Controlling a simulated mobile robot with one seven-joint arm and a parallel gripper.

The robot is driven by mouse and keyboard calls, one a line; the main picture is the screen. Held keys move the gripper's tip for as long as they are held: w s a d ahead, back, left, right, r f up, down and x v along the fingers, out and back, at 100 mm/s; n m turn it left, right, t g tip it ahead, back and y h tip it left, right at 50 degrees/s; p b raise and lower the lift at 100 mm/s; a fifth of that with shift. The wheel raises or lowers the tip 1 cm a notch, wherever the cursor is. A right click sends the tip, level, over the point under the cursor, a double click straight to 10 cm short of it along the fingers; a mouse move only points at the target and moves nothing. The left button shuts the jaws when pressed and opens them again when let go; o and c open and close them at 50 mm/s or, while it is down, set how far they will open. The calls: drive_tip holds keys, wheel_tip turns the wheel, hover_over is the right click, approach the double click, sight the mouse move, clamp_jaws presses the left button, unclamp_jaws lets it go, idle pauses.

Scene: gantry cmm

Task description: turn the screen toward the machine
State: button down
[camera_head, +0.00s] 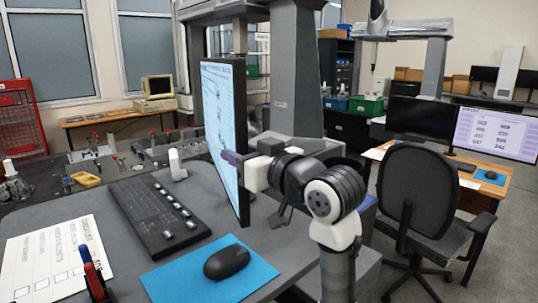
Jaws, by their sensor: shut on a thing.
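The screen (222,120) is a thin upright monitor on the grey desk (262,222). I see it at a steep angle, its lit face with text and a drawing toward the left and its dark edge toward me. My gripper (234,158) comes from the right and is shut on the screen's near edge at about mid-height. The fingertips are small, and their exact grip is partly hidden. The machine is a large gantry with grey columns (296,70) behind the screen. The screen's stand is mostly hidden by the screen and my arm.
A black keyboard (158,213) lies left of the screen. A mouse (227,262) rests on a blue mat (190,283) in front. An office chair (420,195) stands to the right.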

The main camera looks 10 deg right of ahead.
drive_tip(key=shift+a, duration=0.3)
drive_tip(key=c, duration=1.3)
unclamp_jaws()
drive_tip(key=shift+w, duration=0.2)
drive_tip(key=b+v, duration=0.4)
drive_tip(key=v, duration=0.9)
drive_tip(key=shift+s+d, duration=0.2)
drive_tip(key=shift+s, duration=0.1)
